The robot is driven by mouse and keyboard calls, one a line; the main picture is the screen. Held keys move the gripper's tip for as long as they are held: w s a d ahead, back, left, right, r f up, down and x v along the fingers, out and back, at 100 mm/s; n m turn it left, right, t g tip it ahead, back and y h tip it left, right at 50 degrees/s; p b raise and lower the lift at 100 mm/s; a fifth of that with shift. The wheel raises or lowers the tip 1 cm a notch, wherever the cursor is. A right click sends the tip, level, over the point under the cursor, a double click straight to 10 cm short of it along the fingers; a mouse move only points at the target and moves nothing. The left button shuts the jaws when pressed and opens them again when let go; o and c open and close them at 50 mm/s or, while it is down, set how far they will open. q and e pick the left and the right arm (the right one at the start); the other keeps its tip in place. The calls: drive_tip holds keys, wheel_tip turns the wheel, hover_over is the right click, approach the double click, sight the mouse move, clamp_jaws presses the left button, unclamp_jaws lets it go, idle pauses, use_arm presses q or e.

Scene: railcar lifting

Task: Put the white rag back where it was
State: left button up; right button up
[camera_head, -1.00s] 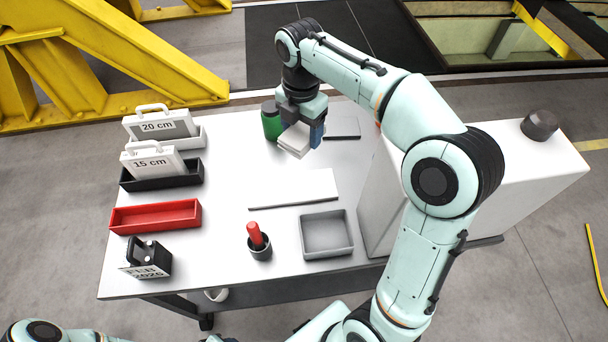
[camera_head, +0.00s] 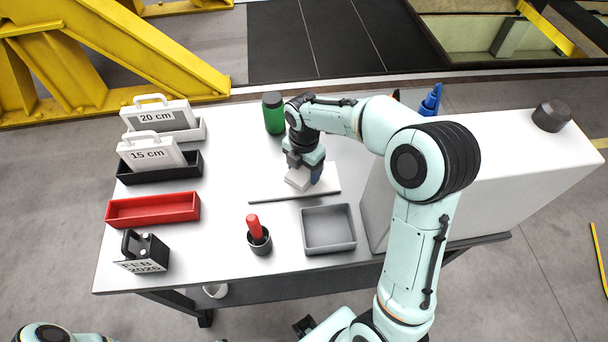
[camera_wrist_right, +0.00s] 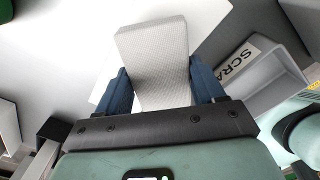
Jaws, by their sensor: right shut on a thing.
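The white rag (camera_head: 298,180) is a folded pale cloth block in the jaws of my right gripper (camera_head: 304,172). In the right wrist view the rag (camera_wrist_right: 155,62) sits between the two blue fingers of the gripper (camera_wrist_right: 164,92), which are shut on it. In the head view the gripper points down over a thin white board (camera_head: 268,194) on the table. I cannot tell whether the rag touches the board. My left gripper is not in view.
A grey open tray (camera_head: 328,246) stands just nearer, with a red-handled tool in a dark cup (camera_head: 259,241) to its left. A green bottle (camera_head: 273,115) stands behind. Red bin (camera_head: 152,209), black bin (camera_head: 190,167) and date block (camera_head: 143,252) line the left side.

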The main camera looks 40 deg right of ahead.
sight(304, 170)
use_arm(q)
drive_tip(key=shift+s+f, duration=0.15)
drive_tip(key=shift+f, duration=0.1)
use_arm(e)
drive_tip(key=shift+f, duration=1.55)
drive_tip(key=shift+f, duration=0.15)
drive_tip(key=o, duration=1)
drive_tip(key=shift+r, duration=0.3)
wheel_tip(304, 170, up, 12)
drive_tip(key=shift+f+p, duration=0.1)
drive_tip(key=shift+p, duration=0.5)
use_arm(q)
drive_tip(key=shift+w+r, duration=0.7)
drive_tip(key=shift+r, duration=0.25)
